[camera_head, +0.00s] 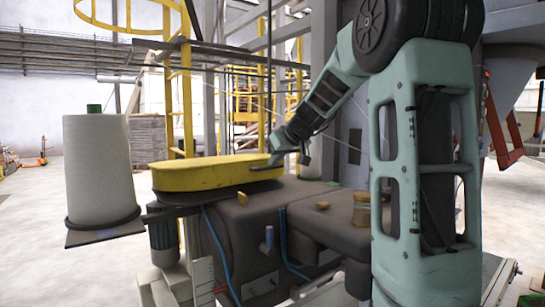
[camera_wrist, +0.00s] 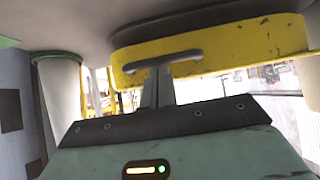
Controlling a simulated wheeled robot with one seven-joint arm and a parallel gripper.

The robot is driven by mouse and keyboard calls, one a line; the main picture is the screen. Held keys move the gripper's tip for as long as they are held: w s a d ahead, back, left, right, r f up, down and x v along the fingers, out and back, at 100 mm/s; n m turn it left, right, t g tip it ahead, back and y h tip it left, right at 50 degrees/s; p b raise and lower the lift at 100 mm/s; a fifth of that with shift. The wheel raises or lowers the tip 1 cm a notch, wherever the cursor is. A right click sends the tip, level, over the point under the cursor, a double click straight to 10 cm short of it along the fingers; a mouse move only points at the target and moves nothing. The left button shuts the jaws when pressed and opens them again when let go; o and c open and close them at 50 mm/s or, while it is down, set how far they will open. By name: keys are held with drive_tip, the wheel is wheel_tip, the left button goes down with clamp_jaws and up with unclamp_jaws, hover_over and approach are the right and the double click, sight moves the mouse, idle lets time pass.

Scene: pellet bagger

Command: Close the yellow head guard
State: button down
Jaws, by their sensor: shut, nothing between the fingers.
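The yellow head guard (camera_head: 205,174) is a long, rounded cover on the dark machine head in the head view. It lies roughly level over a dark base. A dark bar handle (camera_head: 267,166) is on its right end. In the wrist view the guard (camera_wrist: 235,45) spans the top right, with the grey handle (camera_wrist: 160,62) on its face. My gripper (camera_head: 277,159) is shut and empty at the handle's end of the guard. In the wrist view its fingers (camera_wrist: 157,85) reach up to the handle, overlapping it; I cannot tell whether they touch.
A large white thread cone (camera_head: 97,165) stands on a plate left of the guard. The dark machine body (camera_head: 250,235) with blue hoses and small brass parts lies below. A yellow ladder cage and grey posts rise behind. Open floor shows at the left.

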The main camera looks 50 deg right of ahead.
drive_tip(key=f+b, duration=0.4)
drive_tip(key=shift+s+a, duration=0.15)
drive_tip(key=shift+s, duration=0.25)
drive_tip(key=shift+s+f+b, duration=0.15)
drive_tip(key=shift+f+b, duration=0.05)
drive_tip(key=shift+b, duration=0.25)
